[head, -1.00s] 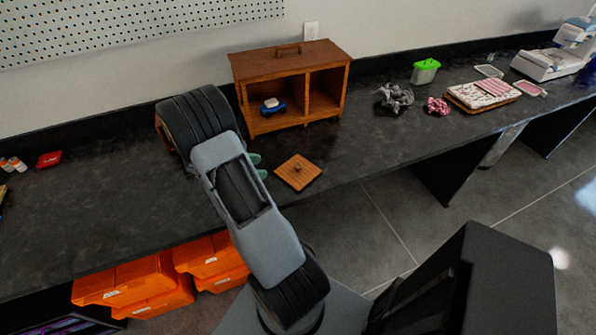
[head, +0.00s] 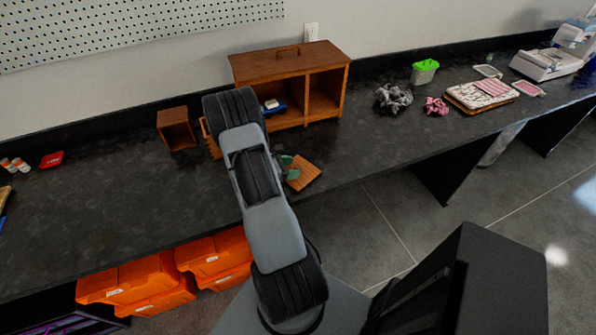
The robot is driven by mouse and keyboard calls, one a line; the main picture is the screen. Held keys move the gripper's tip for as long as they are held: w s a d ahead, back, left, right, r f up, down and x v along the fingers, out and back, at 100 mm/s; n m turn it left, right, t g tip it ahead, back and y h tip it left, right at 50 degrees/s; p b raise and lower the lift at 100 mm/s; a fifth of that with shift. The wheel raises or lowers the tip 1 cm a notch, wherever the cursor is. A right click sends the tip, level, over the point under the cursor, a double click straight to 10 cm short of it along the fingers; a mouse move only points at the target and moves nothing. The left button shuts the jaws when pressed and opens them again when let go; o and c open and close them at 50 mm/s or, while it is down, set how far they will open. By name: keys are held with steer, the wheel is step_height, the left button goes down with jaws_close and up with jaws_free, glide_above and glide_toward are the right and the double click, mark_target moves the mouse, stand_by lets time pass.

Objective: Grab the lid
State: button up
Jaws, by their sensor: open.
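The lid, a flat square of light brown wood (head: 308,177), lies on the dark bench near its front edge. Its left part is hidden behind my gripper, and its knob is not clear to see. My gripper (head: 290,167) is at the lid's left side, with green fingertips apart and nothing seen between them. The fingertips overlap the lid in the picture; I cannot tell whether they touch it. My own arm hides most of the gripper.
A wooden two-compartment cabinet (head: 290,66) stands behind, with a blue and white item (head: 272,106) inside. A small open wooden box (head: 176,127) and another wooden piece (head: 209,139) stand left of my arm. A green-lidded container (head: 425,72) and crumpled grey material (head: 393,98) lie right.

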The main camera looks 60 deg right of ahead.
steer(key=shift+x, duration=1.15)
steer(key=c, duration=1)
